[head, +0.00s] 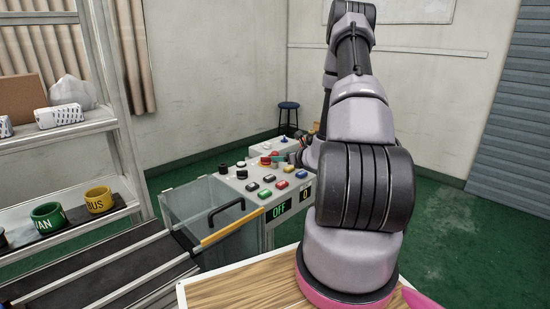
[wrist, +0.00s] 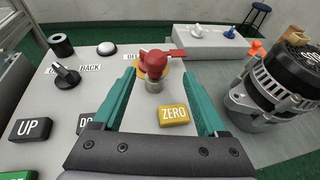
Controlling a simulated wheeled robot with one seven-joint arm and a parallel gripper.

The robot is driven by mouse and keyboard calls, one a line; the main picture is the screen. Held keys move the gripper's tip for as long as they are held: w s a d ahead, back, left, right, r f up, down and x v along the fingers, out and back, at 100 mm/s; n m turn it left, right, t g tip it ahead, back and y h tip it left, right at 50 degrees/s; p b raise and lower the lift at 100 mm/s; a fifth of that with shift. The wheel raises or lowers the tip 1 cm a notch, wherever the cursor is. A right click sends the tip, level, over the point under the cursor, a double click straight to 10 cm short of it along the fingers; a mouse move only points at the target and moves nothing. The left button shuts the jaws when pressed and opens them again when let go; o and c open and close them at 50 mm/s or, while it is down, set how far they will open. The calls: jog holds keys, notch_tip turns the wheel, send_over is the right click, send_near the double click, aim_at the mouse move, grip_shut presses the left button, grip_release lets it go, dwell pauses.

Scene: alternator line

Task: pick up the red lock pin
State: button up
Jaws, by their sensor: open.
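In the wrist view a red piece with a rounded head and a side tab (wrist: 153,64) stands on the control panel, a short metal cylinder under its head and a yellow plate behind. It looks like the red lock pin, but I cannot be sure where it ends. In the head view a small red spot (head: 265,160) shows at the panel's far end. My gripper (wrist: 156,77) is open; its two teal fingers stand on either side of the red piece, with gaps. Contact is not visible. In the head view my arm largely hides the gripper.
The panel (head: 232,186) carries several buttons and knobs, including a yellow ZERO button (wrist: 174,115) and a black knob (wrist: 66,75). An alternator (wrist: 278,85) stands close on the right. A clear bin with a black handle (head: 226,214) is beside the panel.

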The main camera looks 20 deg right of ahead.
jog(key=shift+a+x, duration=0.15)
jog(key=shift+x, duration=1.2)
jog(key=shift+a+x, duration=0.2)
jog(key=shift+x, duration=1.2)
jog(key=shift+r, duration=0.2)
grip_shut()
